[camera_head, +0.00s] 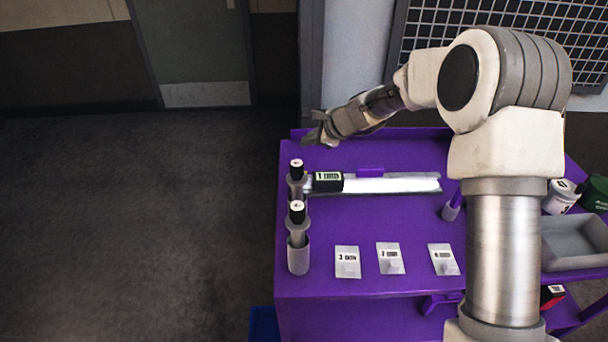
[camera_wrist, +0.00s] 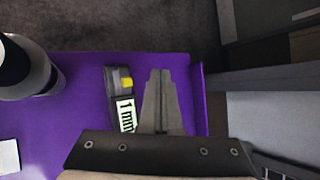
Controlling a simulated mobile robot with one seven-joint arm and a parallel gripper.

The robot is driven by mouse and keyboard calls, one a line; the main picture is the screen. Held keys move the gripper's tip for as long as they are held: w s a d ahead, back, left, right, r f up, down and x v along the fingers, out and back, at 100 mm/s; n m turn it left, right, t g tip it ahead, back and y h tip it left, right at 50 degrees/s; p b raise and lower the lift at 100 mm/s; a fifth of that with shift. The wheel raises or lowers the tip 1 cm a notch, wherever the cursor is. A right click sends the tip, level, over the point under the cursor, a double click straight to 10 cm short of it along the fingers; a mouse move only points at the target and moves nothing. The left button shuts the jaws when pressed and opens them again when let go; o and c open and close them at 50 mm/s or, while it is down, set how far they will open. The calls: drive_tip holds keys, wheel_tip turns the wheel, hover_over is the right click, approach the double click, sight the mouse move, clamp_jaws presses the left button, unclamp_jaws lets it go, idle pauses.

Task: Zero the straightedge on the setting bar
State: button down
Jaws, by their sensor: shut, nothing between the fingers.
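A long pale bar with a bright white face (camera_head: 395,185) lies across the purple bench top, behind the middle. A black block (camera_head: 328,182) with a white label starting with "1" sits at its left end. I cannot tell which of these is the straightedge and which the setting bar. My gripper (camera_head: 312,137) is above the bench's back left corner, apart from the bar. Its fingers (camera_wrist: 160,72) are together and empty.
Several labelled white cards (camera_head: 347,262) lie along the front. A grey tray (camera_head: 572,242) and a white tub (camera_head: 561,197) are at the right.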

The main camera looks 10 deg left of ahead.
wheel_tip(320, 180, down, 8)
drive_tip(key=b, duration=0.6)
drive_tip(key=shift+r, duration=0.15)
idle(1.5)
drive_tip(key=shift+f+b, duration=0.45)
drive_tip(key=shift+f+b, duration=0.45)
idle(0.6)
drive_tip(key=shift+r+p, duration=0.8)
drive_tip(key=shift+r, duration=0.1)
drive_tip(key=shift+r, duration=0.15)
wheel_tip(320, 180, up, 5)
drive_tip(key=p, duration=0.4)
